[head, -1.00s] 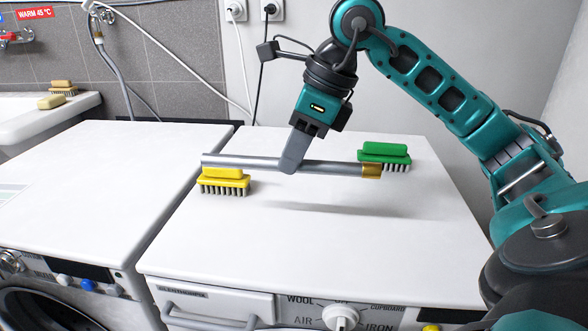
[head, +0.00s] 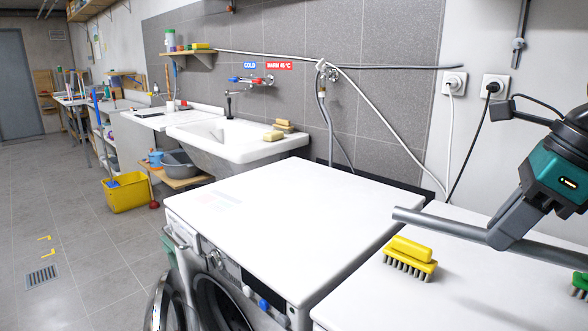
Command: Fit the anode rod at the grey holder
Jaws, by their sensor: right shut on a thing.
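The anode rod (head: 435,223) is a long grey metal rod, held level above the right-hand white machine top (head: 400,305). My right gripper (head: 497,238) is shut on it at the right of the picture. The rod's left end points out over the gap by the left machine. Its right end runs out of the picture, so the brass-coloured end does not show. I cannot make out a grey holder in this view. My left gripper is not in view.
A yellow brush (head: 411,250) and part of a green brush (head: 581,284) are on the right machine. The left washing machine (head: 270,215) has a clear top and an open door. A sink (head: 225,150), yellow bucket (head: 127,193) and bench (head: 80,100) lie beyond. The left floor is mostly clear.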

